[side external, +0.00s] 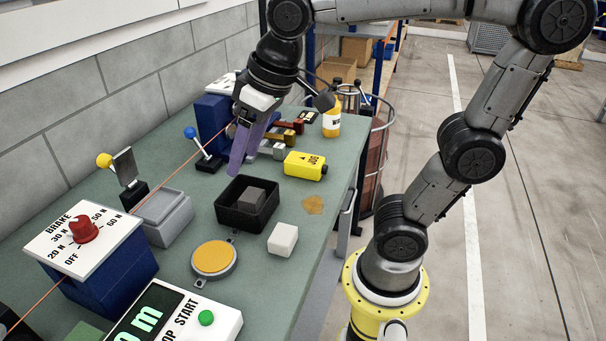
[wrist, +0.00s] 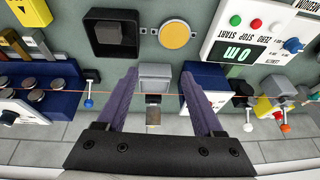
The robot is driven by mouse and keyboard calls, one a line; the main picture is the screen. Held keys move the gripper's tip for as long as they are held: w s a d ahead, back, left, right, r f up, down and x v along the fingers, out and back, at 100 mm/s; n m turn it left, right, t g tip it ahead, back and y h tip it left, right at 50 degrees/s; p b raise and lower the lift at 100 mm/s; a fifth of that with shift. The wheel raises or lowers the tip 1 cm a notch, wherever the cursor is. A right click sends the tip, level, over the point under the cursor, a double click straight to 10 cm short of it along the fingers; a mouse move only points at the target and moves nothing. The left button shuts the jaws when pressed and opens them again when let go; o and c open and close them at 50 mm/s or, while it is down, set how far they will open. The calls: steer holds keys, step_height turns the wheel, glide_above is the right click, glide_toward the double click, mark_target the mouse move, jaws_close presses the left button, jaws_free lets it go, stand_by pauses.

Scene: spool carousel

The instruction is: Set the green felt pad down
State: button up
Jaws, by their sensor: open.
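My gripper (side external: 240,160) hangs above the bench's back part, its two purple fingers pointing down. In the wrist view my gripper (wrist: 158,75) is open, with nothing held between the fingers. The open-topped grey box (wrist: 155,71) shows between and below the fingertips. A green flat piece (side external: 88,333) is partly cut off at the bottom left of the side view, beside the display box; it may be the green felt pad, but I cannot tell. I make out no clear felt pad in the wrist view.
A black tray (side external: 229,216) holds a dark grey block (side external: 251,197). The blue brake box (side external: 113,274) and upright levers (side external: 204,158) stand along the wall side, with an orange line (side external: 160,184) stretched past.

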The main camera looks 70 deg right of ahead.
steer(key=s+d+f+t, duration=0.1)
steer(key=s+d+f, duration=0.3)
steer(key=s, duration=0.4)
steer(key=shift+s+f+h, duration=0.3)
steer(key=shift+s+f, duration=0.05)
steer(key=shift+f, duration=0.2)
steer(key=shift+o, duration=0.3)
steer(key=shift+s+d+f, duration=0.1)
steer(key=shift+s+f, duration=0.2)
steer(key=shift+f, duration=0.05)
